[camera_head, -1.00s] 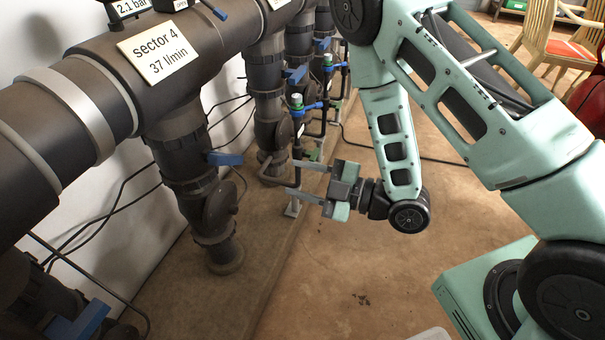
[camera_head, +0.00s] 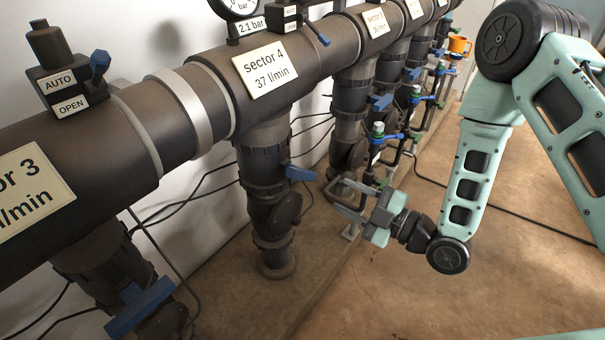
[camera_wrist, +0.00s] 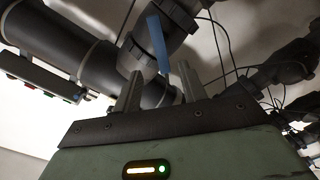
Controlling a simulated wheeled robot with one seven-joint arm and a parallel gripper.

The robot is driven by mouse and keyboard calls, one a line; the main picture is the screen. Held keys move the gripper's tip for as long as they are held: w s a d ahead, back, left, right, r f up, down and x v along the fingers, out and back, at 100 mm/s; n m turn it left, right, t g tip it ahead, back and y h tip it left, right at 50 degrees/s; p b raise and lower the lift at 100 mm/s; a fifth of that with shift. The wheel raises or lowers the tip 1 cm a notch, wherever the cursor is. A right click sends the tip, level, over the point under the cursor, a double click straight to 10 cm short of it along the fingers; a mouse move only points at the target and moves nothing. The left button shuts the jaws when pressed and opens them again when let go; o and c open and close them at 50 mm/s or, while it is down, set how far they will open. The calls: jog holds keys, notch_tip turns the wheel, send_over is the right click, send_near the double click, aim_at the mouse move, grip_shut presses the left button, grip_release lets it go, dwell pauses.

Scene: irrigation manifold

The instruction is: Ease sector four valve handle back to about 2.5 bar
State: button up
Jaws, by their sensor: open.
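The sector 4 valve handle (camera_head: 300,173) is a blue lever on the dark vertical branch pipe (camera_head: 262,170) under the "sector 4, 37 l/min" label (camera_head: 278,70). A display plate (camera_head: 250,26) above reads 2.1 bar, beside a round gauge (camera_head: 238,8) that is cut off by the frame's top. My gripper (camera_head: 334,198) is open and empty, to the right of and slightly below the handle in the picture, apart from it. In the wrist view, a blue lever (camera_wrist: 158,45) stands beyond and between the open fingers (camera_wrist: 160,88); it looks like the same handle.
Another blue handle (camera_head: 140,305) is on the sector 3 branch at lower left. More branches with blue handles (camera_head: 381,102) stand behind. A green-capped riser (camera_head: 378,130) is close behind my gripper. Cables run along the wall. The floor (camera_head: 350,300) at front right is clear.

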aim_at(307, 177)
jog(key=b+x, duration=0.1)
jog(key=x, duration=1.1)
jog(key=shift+w+a, duration=0.3)
jog(key=shift+c, duration=0.3)
grip_shut()
